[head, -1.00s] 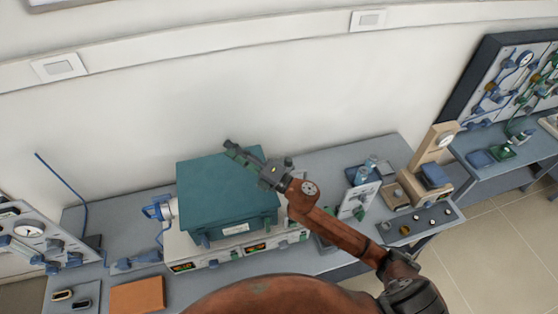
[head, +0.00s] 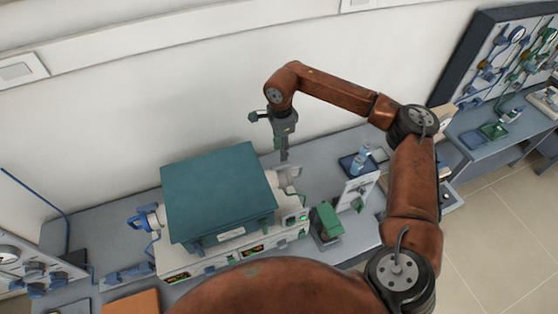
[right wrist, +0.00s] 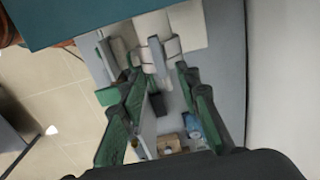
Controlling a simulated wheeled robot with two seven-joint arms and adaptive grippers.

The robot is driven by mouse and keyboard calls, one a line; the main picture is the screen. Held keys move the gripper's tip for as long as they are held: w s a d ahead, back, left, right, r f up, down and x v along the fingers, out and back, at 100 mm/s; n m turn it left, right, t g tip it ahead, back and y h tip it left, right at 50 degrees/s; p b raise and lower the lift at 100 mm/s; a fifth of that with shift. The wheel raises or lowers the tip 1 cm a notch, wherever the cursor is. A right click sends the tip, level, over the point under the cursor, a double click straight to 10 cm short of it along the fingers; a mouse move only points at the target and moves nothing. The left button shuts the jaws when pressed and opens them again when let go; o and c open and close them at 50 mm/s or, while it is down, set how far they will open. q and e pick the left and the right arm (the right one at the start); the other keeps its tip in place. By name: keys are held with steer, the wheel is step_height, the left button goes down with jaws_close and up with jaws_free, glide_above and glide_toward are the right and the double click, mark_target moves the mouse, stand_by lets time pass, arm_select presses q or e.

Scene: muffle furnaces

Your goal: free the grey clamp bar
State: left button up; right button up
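The teal furnace (head: 218,190) stands on its pale base on the bench. A small grey bar (right wrist: 157,58), which looks like the clamp bar, shows beside pale cylindrical parts at the furnace's side in the right wrist view. In the head view, pale fittings (head: 290,176) show at the furnace's right side, but I cannot make out the bar clearly there. My right gripper (head: 284,155) points down just above these fittings. In the right wrist view its green fingers (right wrist: 158,78) are apart, with the bar near and between their tips. I cannot tell whether they touch it. My left gripper is out of view.
A green-topped device (head: 327,222) and a white upright panel (head: 356,190) stand right of the furnace. Blue bottles (head: 362,158) are behind the panel. A blue fitting (head: 146,218) is at the furnace's left. The wall (head: 180,100) rises close behind the bench.

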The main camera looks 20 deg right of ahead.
mark_target(280, 164)
step_height(280, 164, down, 7)
steer(key=shift+a+f+p, duration=0.1)
steer(key=shift+a+p, duration=0.05)
steer(key=shift+p, duration=0.7)
jaws_close()
